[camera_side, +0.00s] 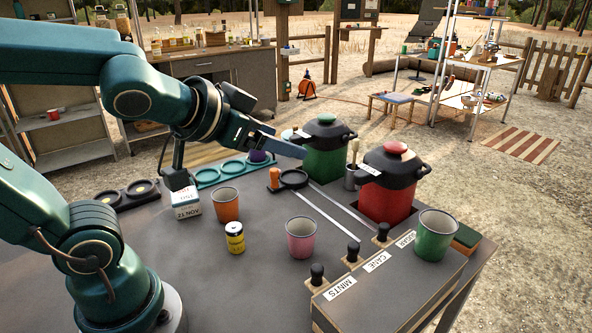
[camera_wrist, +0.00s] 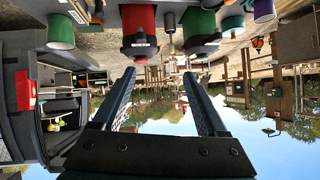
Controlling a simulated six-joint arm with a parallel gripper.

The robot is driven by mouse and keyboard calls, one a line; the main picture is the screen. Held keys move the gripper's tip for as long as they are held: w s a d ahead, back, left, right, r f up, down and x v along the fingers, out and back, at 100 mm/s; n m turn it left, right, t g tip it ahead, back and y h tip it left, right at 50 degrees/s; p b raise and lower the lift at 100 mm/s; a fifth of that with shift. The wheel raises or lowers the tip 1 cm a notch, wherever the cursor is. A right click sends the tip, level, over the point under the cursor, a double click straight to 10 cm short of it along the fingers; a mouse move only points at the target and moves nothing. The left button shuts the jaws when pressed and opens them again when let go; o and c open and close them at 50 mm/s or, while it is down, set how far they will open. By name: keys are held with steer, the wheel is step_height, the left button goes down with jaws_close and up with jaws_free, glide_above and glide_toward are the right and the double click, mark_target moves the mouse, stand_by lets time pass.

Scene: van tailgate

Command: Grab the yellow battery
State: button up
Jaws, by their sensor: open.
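My gripper (camera_side: 297,147) is raised above the table, pointing right towards the green pot, well above and to the right of the battery. In the wrist view, my gripper (camera_wrist: 162,85) has its two fingers wide apart with nothing between them.
The orange cup (camera_side: 226,205), pink cup (camera_side: 301,238) and a white calendar block (camera_side: 186,203) stand near the battery. A green pot (camera_side: 328,160) and red pot (camera_side: 386,200) stand behind. A labelled box with knobs (camera_side: 376,290) carries a green cup (camera_side: 435,236). Front tabletop is clear.

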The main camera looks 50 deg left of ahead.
steer(key=s+d+f+g+h, duration=0.1)
steer(key=s+d+f+g, duration=0.1)
steer(key=s+f+g, duration=0.5)
steer(key=m+g+y, duration=0.4)
steer(key=m+y, duration=0.3)
steer(key=m, duration=0.3)
glide_above(235, 237)
steer(key=s, duration=0.5)
step_height(235, 237, down, 7)
steer(key=w+m+y, duration=0.1)
steer(key=w+f+m+t, duration=0.1)
steer(key=m, duration=0.1)
steer(key=w+a+f+m+y, duration=0.1)
steer(key=m, duration=0.1)
steer(key=shift+t+y, duration=0.3)
steer(key=f+m, duration=0.1)
steer(key=w+m+t, duration=0.1)
steer(key=m, duration=0.1)
steer(key=f+m+t+y, duration=0.1)
steer(key=m, duration=0.1)
steer(key=shift+w+d+f, duration=0.3)
steer(key=shift+w, duration=0.05)
steer(key=f+m, duration=0.1)
steer(key=f+m+t, duration=0.1)
steer(key=shift+w+d+m+y, duration=0.1)
steer(key=shift+d+m+y, duration=0.2)
steer(key=shift+m, duration=0.1)
steer(key=shift+x, duration=2.5)
jaws_close()
